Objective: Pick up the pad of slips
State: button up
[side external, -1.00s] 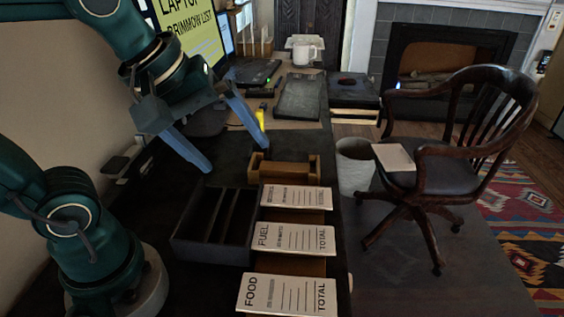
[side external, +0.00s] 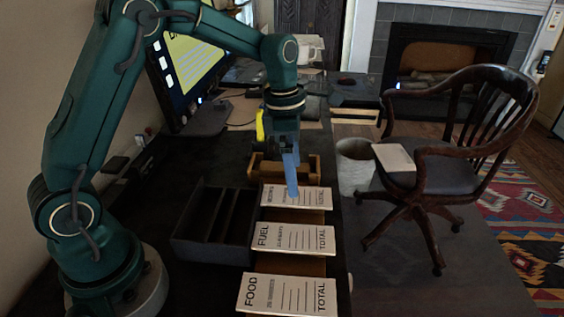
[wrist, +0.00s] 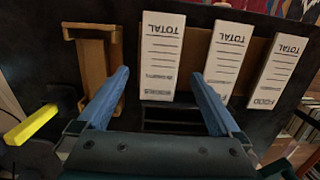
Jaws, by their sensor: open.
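Three white pads of printed slips lie in a row on a brown wooden base. The far pad (side external: 312,197) has small, hard-to-read heading print; it is the left pad in the wrist view (wrist: 161,48). The middle pad reads FUEL (side external: 293,240) and also shows in the wrist view (wrist: 229,58). The near pad reads FOOD (side external: 288,295) and also shows in the wrist view (wrist: 275,72). My gripper (side external: 291,194) points down at the far pad. In the wrist view my gripper (wrist: 160,73) is open and empty, its blue fingers apart on either side of the far pad's near end. Contact is unclear.
An empty wooden holder (side external: 285,166) stands just beyond the far pad. A dark compartment tray (side external: 208,225) lies left of the pads. A yellow object (side external: 260,125) stands farther back. A monitor (side external: 190,60) is at the back left. The desk edge is right of the pads.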

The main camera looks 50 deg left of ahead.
jog(key=shift+w+d+f, duration=0.1)
jog(key=shift+f, duration=1)
jog(key=shift+w+d+f, duration=0.1)
jog(key=shift+f, duration=1)
jog(key=c, duration=1.2)
jog(key=shift+c, duration=0.2)
jog(key=shift+r, duration=0.1)
